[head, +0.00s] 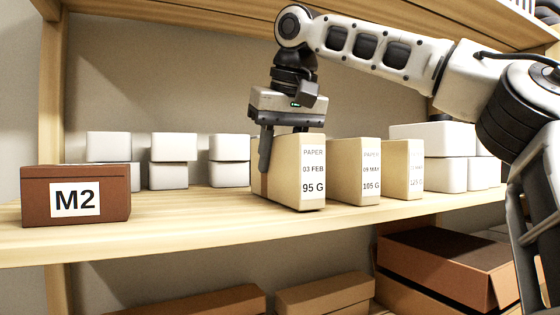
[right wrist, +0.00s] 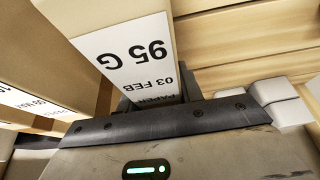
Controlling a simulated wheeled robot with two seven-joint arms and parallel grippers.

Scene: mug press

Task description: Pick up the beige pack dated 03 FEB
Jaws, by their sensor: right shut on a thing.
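The beige pack dated 03 FEB (head: 300,185) stands upright on the shelf, with a white label reading PAPER, 03 FEB, 95 G. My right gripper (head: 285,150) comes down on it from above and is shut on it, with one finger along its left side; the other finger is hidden. In the right wrist view the same pack (right wrist: 125,50) sits at the jaws, its label upside down. I cannot tell whether it is clear of the board. My left gripper is not in view.
Two similar beige packs, 09 MAY 105 G (head: 356,175) and one further right (head: 402,170), stand close to its right. A brown M2 box (head: 75,196) is at the left. White boxes (head: 173,175) stand behind. Brown cartons (head: 445,268) lie on the shelf below.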

